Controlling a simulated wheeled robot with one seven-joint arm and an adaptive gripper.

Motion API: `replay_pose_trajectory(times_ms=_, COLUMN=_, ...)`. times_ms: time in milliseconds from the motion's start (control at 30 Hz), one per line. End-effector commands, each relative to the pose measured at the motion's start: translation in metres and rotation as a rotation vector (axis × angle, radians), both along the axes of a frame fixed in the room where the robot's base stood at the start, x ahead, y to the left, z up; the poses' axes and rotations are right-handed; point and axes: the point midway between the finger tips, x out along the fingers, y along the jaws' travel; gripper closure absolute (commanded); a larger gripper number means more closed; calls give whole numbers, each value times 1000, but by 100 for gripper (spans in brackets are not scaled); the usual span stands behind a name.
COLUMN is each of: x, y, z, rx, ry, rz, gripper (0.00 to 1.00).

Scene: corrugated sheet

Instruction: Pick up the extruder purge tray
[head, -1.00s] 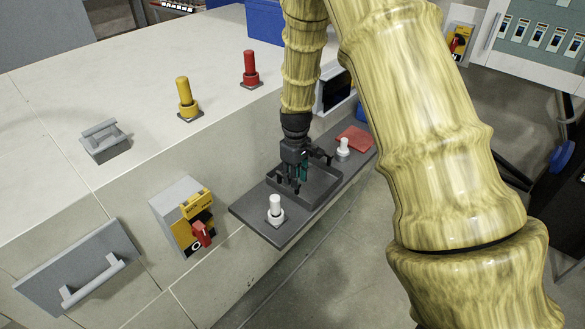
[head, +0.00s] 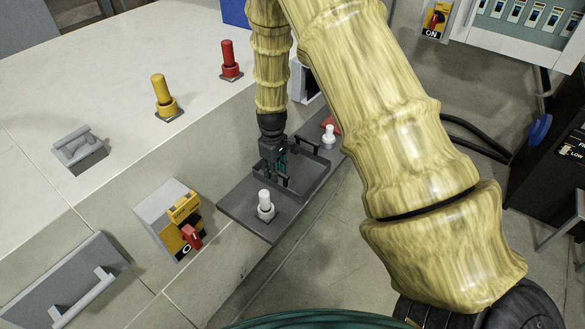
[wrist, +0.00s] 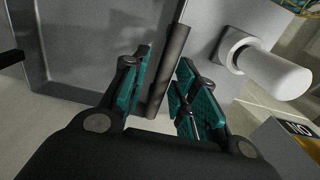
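The extruder purge tray (head: 308,174) is a shallow dark grey tray on a dark shelf beside the light machine body. It has a dark bar handle at each end; the far handle (head: 308,145) is free. My gripper (head: 279,172) points down at the tray's near end. In the wrist view the tray (wrist: 80,60) fills the upper left. The near handle (wrist: 170,70) runs between the two green-padded fingers of my gripper (wrist: 163,92). Gaps show on both sides of the handle, so the fingers look open around it. Contact is not visible.
White-topped posts stand at the shelf's near end (head: 265,203) and far end (head: 329,134); the near one (wrist: 270,70) is close to my fingers. A red item (head: 331,123) lies beyond. A yellow switch box (head: 178,215) is left of the shelf. Open floor lies right.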

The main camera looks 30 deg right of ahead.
Motion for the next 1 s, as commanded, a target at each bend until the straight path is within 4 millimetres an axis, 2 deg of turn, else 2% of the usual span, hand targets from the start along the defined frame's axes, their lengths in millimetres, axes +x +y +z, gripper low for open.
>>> replay_pose_trajectory(times_ms=167, x=-2, y=1, z=-8, rx=0, ry=2, rz=-2, gripper=71)
replay_pose_trajectory(times_ms=600, x=-6, y=2, z=-47, rx=1, ry=1, rz=-2, gripper=71)
replay_pose_trajectory(times_ms=967, x=-6, y=2, z=-52, rx=0, ry=-1, rz=-3, gripper=71)
replay_pose_trajectory(times_ms=1000, x=-6, y=2, z=-52, rx=0, ry=-1, rz=-3, gripper=77)
